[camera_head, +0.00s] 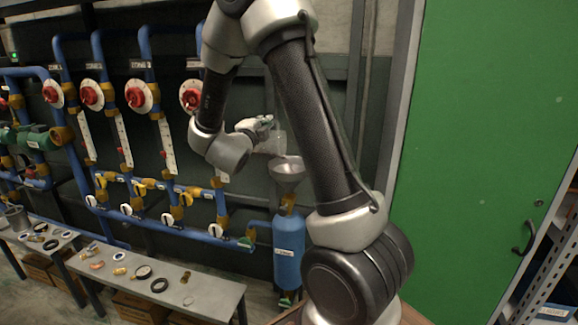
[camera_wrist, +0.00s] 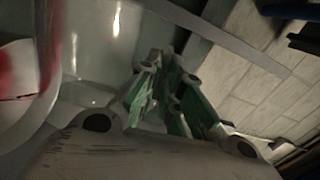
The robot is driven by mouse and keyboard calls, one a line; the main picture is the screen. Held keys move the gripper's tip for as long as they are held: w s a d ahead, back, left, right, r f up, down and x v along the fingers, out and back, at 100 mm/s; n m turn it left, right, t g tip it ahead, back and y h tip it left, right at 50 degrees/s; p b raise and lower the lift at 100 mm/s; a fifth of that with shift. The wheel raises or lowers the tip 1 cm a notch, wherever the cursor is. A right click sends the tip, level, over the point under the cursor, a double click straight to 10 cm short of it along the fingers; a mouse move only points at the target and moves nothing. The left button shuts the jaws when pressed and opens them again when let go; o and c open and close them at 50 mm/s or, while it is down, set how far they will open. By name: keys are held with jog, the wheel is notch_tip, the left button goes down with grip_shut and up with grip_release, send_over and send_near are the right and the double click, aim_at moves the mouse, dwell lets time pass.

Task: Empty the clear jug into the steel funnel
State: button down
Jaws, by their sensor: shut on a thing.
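The steel funnel (camera_head: 287,168) sits at the top of a blue cylinder (camera_head: 288,248), its wide mouth facing up. My gripper (camera_head: 262,126) is above and slightly left of the funnel, shut on the clear jug (camera_head: 272,146). The jug is pale and see-through, just over the funnel's mouth. Its tilt and any liquid in it are too faint to tell. In the wrist view, my gripper's green-padded fingers (camera_wrist: 172,95) are close together, beside a large pale, shiny surface that looks like the jug. The exact grip point is dark and unclear.
Blue pipes with red-knobbed gauges (camera_head: 135,97) and yellow valves run along the wall at left. A grey bench (camera_head: 205,290) with rings and small fittings stands front left. A green door (camera_head: 490,130) fills the right.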

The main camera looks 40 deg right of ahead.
jog(key=shift+s+d+r+m, duration=0.3)
jog(key=shift+s+d+m, duration=0.2)
jog(key=shift+m, duration=0.1)
jog(key=shift+s+r, duration=0.1)
jog(key=shift+s, duration=0.05)
jog(key=w+a+n, duration=0.2)
jog(key=w+a+f+n, duration=0.1)
jog(key=w+a+n, duration=0.1)
jog(key=w, duration=0.1)
jog(key=shift+f, duration=0.15)
jog(key=shift+w+a+f+n, duration=0.1)
jog(key=shift+f+n, duration=0.15)
jog(key=shift+n, duration=0.45)
jog(key=w+a+f+n, duration=0.3)
jog(key=n, duration=0.4)
jog(key=w+a+r+n, duration=0.1)
jog(key=r+n, duration=0.1)
jog(key=r, duration=0.4)
jog(key=w+r+n, duration=0.2)
jog(key=r, duration=0.4)
jog(key=w+a+r+n+y, duration=0.1)
jog(key=r+n, duration=0.2)
jog(key=r, duration=0.3)
jog(key=shift+w+a+r+t, duration=0.15)
jog(key=shift+a+r+t, duration=0.1)
jog(key=shift+a+t, duration=0.1)
